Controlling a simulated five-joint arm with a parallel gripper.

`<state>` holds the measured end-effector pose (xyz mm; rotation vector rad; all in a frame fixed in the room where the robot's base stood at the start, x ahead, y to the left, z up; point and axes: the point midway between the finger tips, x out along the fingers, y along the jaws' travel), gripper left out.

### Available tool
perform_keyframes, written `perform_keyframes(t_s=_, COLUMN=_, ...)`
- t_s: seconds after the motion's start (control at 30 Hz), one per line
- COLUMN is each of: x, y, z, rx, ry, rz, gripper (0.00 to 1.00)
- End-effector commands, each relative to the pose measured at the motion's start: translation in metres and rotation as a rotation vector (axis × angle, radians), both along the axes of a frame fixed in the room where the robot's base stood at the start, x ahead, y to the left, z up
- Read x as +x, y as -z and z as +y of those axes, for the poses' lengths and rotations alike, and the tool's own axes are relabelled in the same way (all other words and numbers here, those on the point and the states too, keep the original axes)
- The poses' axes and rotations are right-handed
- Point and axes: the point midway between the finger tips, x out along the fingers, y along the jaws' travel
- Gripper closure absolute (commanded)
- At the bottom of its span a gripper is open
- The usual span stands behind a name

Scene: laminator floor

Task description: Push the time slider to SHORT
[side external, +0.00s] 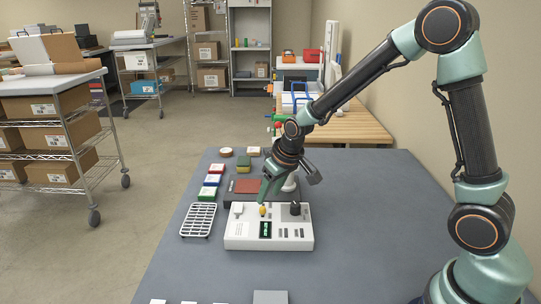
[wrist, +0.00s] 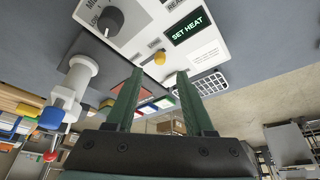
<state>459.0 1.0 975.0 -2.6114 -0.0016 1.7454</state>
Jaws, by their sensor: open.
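The white control panel (side external: 240,240) lies on the grey table, and its face also shows in the wrist view (wrist: 140,22). A yellow knob (wrist: 160,58), which looks like the time slider, sits beside a small label that reads LONG; it also shows in the side view (side external: 262,211). The SHORT label cannot be made out. The dark display (wrist: 190,27) reads SET HEAT in green. A dark round dial (wrist: 110,20) sits on the panel. My gripper (wrist: 157,76) is open and empty, its green fingers near the yellow knob; contact cannot be told. In the side view my gripper (side external: 267,195) is just behind and above the knob.
A white wire rack (side external: 198,220) lies left of the panel. Red, blue and green boxes (side external: 210,180) stand in a row behind it. A dark unit with a reddish top (side external: 247,186) is behind the panel. A white post (wrist: 80,75) stands close in the wrist view.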

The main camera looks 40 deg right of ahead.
Motion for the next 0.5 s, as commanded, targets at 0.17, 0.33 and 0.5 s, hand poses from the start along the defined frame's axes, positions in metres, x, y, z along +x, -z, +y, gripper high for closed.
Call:
perform_keyframes(t_s=0.17, x=0.010, y=0.026, z=0.000, rx=0.000, ry=0.000, rz=0.003, gripper=0.47)
perform_keyframes(t_s=0.33, x=0.017, y=0.043, z=0.000, rx=0.000, ry=0.000, rz=0.002, gripper=0.47)
perform_keyframes(t_s=0.5, x=0.021, y=0.051, z=0.000, rx=0.000, ry=0.000, rz=0.000, gripper=0.47)
